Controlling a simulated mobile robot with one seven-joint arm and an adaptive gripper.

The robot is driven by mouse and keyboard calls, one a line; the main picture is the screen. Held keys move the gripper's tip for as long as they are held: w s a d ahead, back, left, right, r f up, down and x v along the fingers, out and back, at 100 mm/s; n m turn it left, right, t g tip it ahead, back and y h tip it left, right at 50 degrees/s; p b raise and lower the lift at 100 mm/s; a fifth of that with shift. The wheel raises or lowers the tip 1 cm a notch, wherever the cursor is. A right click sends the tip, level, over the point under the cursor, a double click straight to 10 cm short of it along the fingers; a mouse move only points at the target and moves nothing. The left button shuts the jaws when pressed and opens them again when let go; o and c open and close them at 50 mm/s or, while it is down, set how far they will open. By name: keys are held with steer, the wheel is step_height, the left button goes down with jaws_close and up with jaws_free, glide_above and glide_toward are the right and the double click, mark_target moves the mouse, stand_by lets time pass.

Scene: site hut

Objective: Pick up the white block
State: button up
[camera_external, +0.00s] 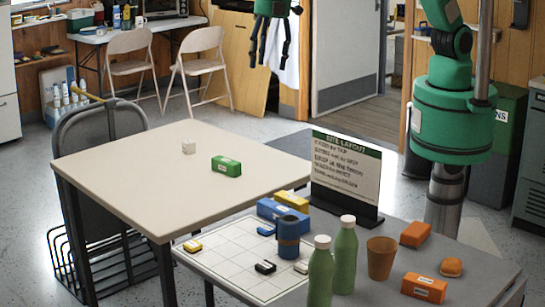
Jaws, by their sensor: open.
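A grey table in front carries a white grid board (222,262) with small blocks, a blue cup (288,238), green bottles (345,255), a brown cup (381,258) and orange blocks (424,288). A sign (346,172) stands at its back edge. Folding chairs stand behind.

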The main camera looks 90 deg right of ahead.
steer(key=s+d+r+m+t, duration=0.15)
steer(key=s+d+r, duration=0.35)
steer(key=d, duration=0.5)
steer(key=s+d+r+m, duration=0.35)
steer(key=d+r, duration=0.25)
steer(key=d, duration=0.4)
steer(key=s+d+r+m+t, duration=0.15)
steer(key=s+d+r, duration=0.35)
steer(key=d, duration=0.5)
steer(key=s+d+f+m, duration=0.1)
steer(key=s+d+m, duration=0.3)
steer(key=s+d, duration=0.5)
steer(key=s+d+f+m+t+h, duration=0.1)
steer(key=s+d+m, duration=0.3)
steer(key=s, duration=1.2)
steer(key=d+f, duration=0.1)
steer(key=d, duration=0.3)
steer(key=shift+d+f+m, duration=0.25)
steer(key=shift+d+m, duration=0.1)
steer(key=shift+d, duration=0.05)
steer(key=shift+c, duration=0.5)
steer(key=shift+c, duration=0.8)
steer(key=shift+w, duration=0.1)
